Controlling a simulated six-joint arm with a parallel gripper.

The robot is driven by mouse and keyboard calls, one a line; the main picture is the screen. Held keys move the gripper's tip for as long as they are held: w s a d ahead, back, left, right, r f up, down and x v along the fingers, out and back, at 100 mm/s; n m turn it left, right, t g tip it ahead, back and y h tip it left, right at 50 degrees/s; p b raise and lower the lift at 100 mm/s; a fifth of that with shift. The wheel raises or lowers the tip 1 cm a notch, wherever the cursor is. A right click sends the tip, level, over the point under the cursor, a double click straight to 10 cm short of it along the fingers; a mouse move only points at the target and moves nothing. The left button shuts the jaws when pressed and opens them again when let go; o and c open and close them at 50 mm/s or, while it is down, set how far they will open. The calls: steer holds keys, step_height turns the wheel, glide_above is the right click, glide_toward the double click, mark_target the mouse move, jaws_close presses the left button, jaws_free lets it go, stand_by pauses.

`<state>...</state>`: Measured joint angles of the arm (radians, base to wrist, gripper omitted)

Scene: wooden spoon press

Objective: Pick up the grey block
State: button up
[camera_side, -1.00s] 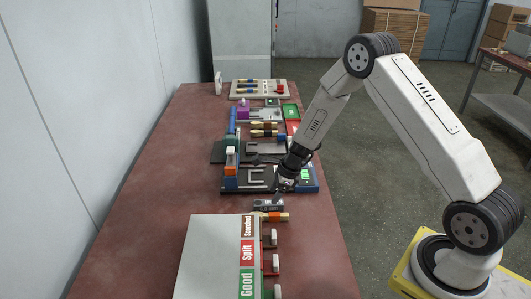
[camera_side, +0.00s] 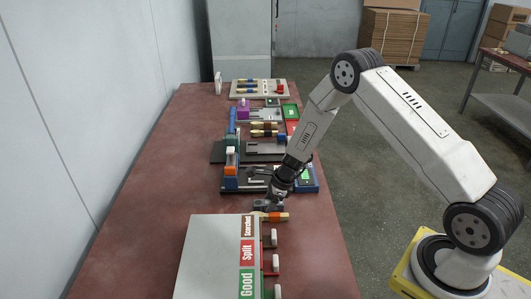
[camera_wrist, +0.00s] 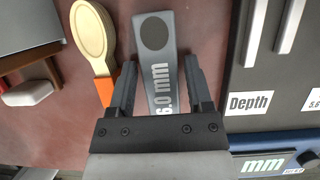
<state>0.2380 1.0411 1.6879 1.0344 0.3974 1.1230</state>
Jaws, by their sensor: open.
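The grey block (camera_wrist: 155,75), marked "6.0 mm" and with a dark round spot at its far end, lies on the table in the wrist view. My gripper (camera_wrist: 160,62) is open, with one finger on each side of the block in that view. I cannot tell whether the fingers are level with it or still above it. In the side view the block (camera_side: 266,205) shows just below my gripper (camera_side: 277,200), which partly hides it.
A wooden spoon with an orange handle (camera_wrist: 94,38) lies close beside the left finger. A dark fixture labelled "Depth" (camera_wrist: 265,60) stands close on the right. In the side view, a grey sorting box (camera_side: 208,250) stands nearer the camera. The table's left part is clear.

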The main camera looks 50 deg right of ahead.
mark_target(265, 202)
steer(key=shift+f, duration=0.2)
stand_by(0.4)
jaws_close()
steer(key=shift+r, duration=0.15)
steer(key=shift+w+r, duration=0.1)
steer(key=shift+r, duration=1.6)
steer(key=s+a+r, duration=0.1)
steer(key=s+r, duration=0.8)
steer(key=s, duration=0.5)
steer(key=shift+a+r, duration=0.15)
steer(key=shift+r, duration=0.2)
